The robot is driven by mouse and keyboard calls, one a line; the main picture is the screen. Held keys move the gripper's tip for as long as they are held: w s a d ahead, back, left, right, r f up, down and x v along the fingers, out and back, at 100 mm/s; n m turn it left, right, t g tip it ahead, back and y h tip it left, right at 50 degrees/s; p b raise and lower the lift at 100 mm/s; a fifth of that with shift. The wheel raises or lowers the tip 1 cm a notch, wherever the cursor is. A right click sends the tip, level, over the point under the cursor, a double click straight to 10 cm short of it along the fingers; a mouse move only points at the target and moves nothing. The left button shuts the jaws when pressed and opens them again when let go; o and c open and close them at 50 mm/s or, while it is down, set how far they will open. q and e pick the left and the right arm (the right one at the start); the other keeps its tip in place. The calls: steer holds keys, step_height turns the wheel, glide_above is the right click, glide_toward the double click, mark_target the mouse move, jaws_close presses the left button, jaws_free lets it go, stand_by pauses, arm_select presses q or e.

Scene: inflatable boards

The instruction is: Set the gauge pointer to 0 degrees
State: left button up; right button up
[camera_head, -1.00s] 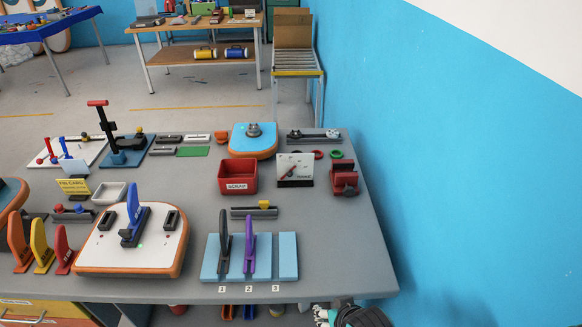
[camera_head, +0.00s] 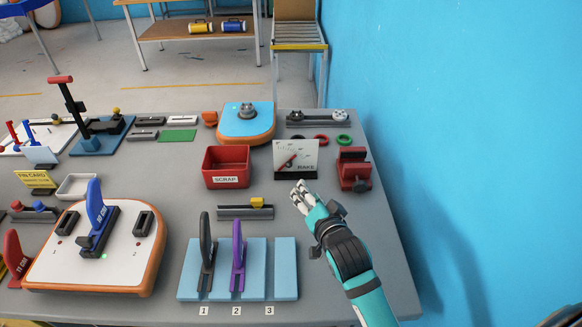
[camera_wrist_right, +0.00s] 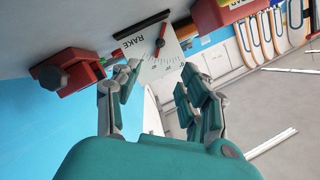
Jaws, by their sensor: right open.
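The gauge is a white upright card (camera_head: 306,158) marked "RAKE", with a dial scale, in a dark base on the grey table. Its red pointer (camera_head: 287,160) is tilted in the head view. In the right wrist view the card (camera_wrist_right: 146,64) shows ahead of the fingers, with the red pointer (camera_wrist_right: 160,42) pivoting on a dark knob. I cannot read the pointer's exact angle. My right gripper (camera_head: 301,190) is open and empty, just in front of and below the gauge, apart from it. Its spread fingers also show in the wrist view (camera_wrist_right: 150,98). My left gripper is not in view.
A red vise (camera_head: 353,170) stands close right of the gauge, and a red scrap bin (camera_head: 227,167) stands to its left. A grey rail with a yellow slider (camera_head: 232,213) and a blue board with upright fins (camera_head: 284,262) lie nearer. The blue wall bounds the right side.

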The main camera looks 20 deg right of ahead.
glide_toward(290, 167)
steer(key=x, duration=0.7)
steer(key=shift+w+p, duration=0.35)
steer(key=shift+w, duration=0.05)
steer(key=shift+w+f, duration=0.25)
steer(key=shift+w, duration=0.3)
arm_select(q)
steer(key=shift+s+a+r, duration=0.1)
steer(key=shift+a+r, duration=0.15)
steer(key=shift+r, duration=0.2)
arm_select(e)
steer(key=shift+w, duration=0.15)
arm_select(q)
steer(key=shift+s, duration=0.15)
arm_select(e)
jaws_close()
